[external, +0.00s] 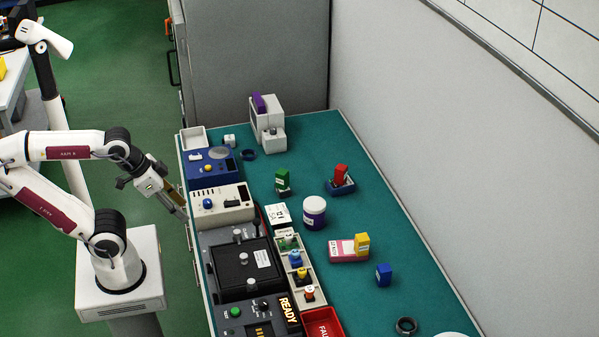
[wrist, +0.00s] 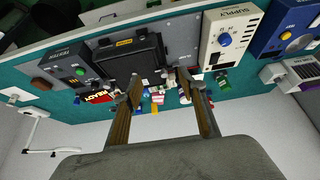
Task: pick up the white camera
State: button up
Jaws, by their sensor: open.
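A small white block-shaped item (external: 229,140), which may be the white camera, stands on the green bench mat at the far end, behind the blue instrument. It is too small to be sure of. My gripper (external: 178,206) hangs just off the bench's left edge beside the cream supply unit, well short of that white item. In the wrist view my gripper (wrist: 164,92) has its two fingers apart with nothing held between them. I cannot make out the white camera in the wrist view.
A grey-white machine with a purple block (external: 258,103) stands beyond it, a white tray (external: 193,138) to its left. The blue instrument (external: 212,168), cream supply unit (external: 222,205) and black fixture (external: 243,268) line the left edge. Blocks and a jar (external: 314,213) stand mid-bench.

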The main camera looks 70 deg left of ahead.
jog(key=shift+o, duration=0.9)
jog(key=shift+w, duration=0.1)
